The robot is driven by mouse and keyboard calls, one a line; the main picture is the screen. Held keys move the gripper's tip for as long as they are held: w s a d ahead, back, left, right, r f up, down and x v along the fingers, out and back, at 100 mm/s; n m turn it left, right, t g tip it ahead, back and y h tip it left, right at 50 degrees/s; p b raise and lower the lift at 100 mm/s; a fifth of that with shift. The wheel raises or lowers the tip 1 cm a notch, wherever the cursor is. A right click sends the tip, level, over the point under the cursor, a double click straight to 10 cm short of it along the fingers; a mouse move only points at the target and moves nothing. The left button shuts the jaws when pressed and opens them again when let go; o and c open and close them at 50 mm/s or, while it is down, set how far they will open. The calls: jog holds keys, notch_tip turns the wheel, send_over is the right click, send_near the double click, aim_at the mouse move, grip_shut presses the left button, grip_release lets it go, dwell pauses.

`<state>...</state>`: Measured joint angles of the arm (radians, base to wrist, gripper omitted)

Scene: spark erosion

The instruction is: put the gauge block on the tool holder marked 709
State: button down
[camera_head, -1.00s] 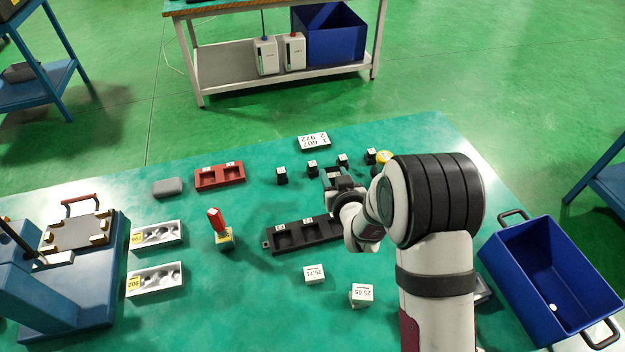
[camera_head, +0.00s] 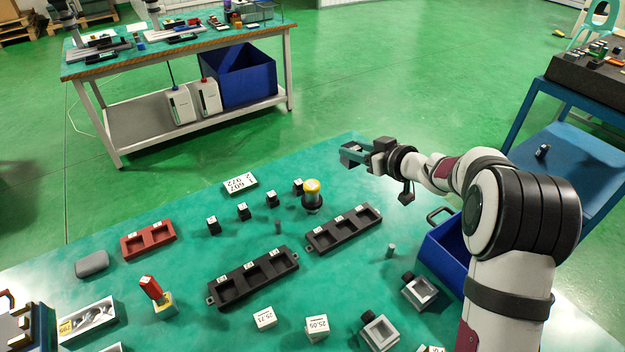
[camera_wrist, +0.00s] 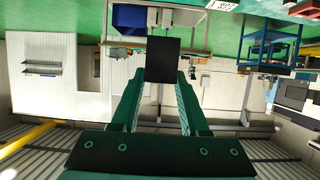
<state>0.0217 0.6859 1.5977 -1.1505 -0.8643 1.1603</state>
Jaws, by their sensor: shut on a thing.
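My gripper (camera_head: 356,152) is raised at the far right edge of the green table, its fingers pointing left. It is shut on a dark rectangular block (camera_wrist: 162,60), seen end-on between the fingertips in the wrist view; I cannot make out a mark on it. A white tray with a yellow tag (camera_head: 82,322) lies at the lower left; its number is too small and inverted to read surely. Two grey square pieces with black knobs (camera_head: 420,292) (camera_head: 380,332) stand at the lower right. I cannot tell which thing bears 709.
Two black slotted trays (camera_head: 297,262) (camera_head: 313,246) lie mid-table. Several small black labelled blocks (camera_head: 242,211), a yellow-topped cylinder (camera_head: 313,190) and a number card (camera_head: 240,184) stand behind. A red tray (camera_head: 124,246), a red-handled tool (camera_head: 150,287), white blocks (camera_head: 265,318) and a blue bin (camera_head: 436,252) surround them.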

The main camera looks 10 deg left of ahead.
jog(key=a+f, duration=0.2)
jog(key=a, duration=0.1)
jog(key=w+a+f, duration=0.1)
jog(key=a+f, duration=0.1)
jog(key=a, duration=0.1)
jog(key=a+f, duration=0.2)
jog(key=a, duration=0.1)
jog(key=shift+w+a, duration=0.3)
notch_tip(320, 180, down, 3)
jog(key=shift+f, duration=0.35)
jog(key=shift+f, duration=0.2)
jog(key=shift+c, duration=2.1)
grip_release()
